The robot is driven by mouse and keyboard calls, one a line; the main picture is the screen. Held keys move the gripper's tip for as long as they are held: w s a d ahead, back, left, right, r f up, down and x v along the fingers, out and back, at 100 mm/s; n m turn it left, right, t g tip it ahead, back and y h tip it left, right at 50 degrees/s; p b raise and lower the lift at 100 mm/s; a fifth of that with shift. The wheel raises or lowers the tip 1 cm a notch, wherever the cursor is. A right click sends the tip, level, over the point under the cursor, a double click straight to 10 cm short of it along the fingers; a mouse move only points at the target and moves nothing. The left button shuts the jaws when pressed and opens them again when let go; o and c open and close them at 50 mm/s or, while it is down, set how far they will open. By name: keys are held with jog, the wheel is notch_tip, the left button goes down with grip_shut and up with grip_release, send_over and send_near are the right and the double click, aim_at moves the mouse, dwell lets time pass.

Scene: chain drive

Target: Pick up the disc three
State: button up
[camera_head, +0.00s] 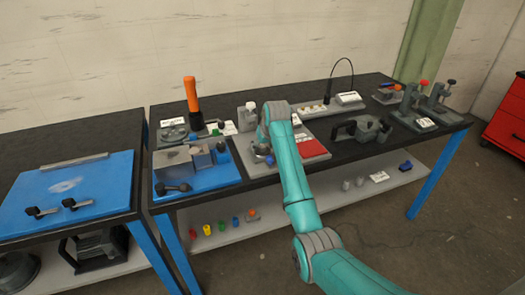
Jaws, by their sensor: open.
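My teal arm reaches over the middle of the black workbench (345,160). My gripper (265,158) is at its far end, low over the bench beside a grey plate with a red panel (313,148). It is small and largely covered by my wrist, but it is open. I cannot tell whether anything lies between its fingers. I cannot single out disc three: no marked disc is legible at this size, and my arm covers part of the bench.
A blue board with grey blocks (222,178) lies left of my gripper, with an orange upright handle (190,95) behind it. A black clamp-like fixture (362,130) stands to the right. Toggle clamps (434,95) stand at the far right. Several coloured pieces (221,227) sit on the lower shelf.

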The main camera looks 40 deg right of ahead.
jog(key=shift+w+f, duration=0.1)
jog(key=shift+f, duration=0.05)
grip_shut()
